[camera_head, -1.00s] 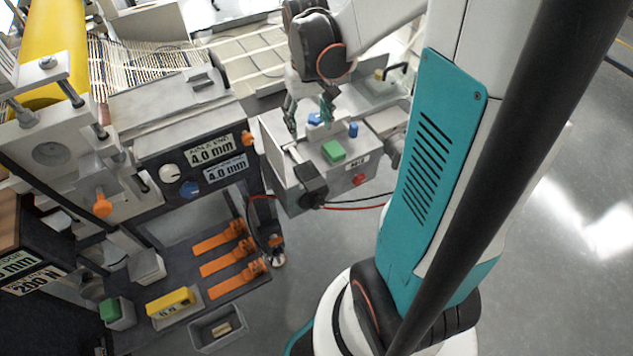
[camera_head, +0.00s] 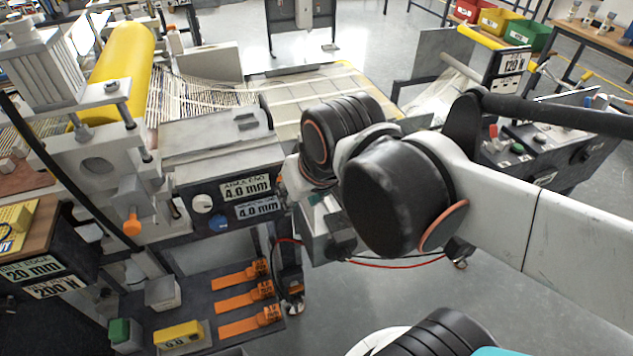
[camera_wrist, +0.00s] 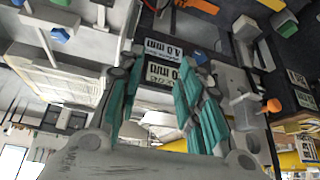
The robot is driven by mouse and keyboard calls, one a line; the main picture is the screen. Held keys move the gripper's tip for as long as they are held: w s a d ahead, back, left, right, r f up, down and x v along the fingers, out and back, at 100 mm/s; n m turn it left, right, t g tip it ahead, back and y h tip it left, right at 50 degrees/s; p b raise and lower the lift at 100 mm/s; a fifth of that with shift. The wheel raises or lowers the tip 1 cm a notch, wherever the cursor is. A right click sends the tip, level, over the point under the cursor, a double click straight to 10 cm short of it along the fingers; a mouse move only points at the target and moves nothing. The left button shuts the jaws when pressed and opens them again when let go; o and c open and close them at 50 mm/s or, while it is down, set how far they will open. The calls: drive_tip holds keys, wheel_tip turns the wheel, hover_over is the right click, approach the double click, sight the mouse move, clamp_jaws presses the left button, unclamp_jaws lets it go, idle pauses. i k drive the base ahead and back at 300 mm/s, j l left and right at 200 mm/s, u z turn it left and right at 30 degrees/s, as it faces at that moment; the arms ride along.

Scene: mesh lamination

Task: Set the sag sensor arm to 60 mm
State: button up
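I cannot pick out a sag sensor arm with certainty in either view. My gripper (camera_wrist: 160,78) shows in the wrist view with its two teal fingers apart and nothing visible between them. Beyond the fingers is the machine's dark panel with two 4.0 mm labels, upside down there. In the head view my gripper is hidden behind my own arm. The panel's labelled front (camera_head: 246,190) shows there to the left of my arm, with a white knob (camera_head: 203,204) and a blue knob (camera_head: 217,223).
An orange knob (camera_head: 131,224) sticks out left of the panel. Orange strips (camera_head: 240,299) lie on the lower shelf beside a yellow block (camera_head: 178,334). A yellow roll (camera_head: 122,65) stands at the back left. Another station with a 120 N label (camera_head: 513,62) is at the right, across open floor.

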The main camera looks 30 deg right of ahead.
sight(342, 235)
drive_tip(key=k+z, duration=0.2)
drive_tip(key=k, duration=0.75)
drive_tip(key=k+l+z, duration=0.2)
drive_tip(key=k, duration=0.7)
drive_tip(key=j, duration=0.1)
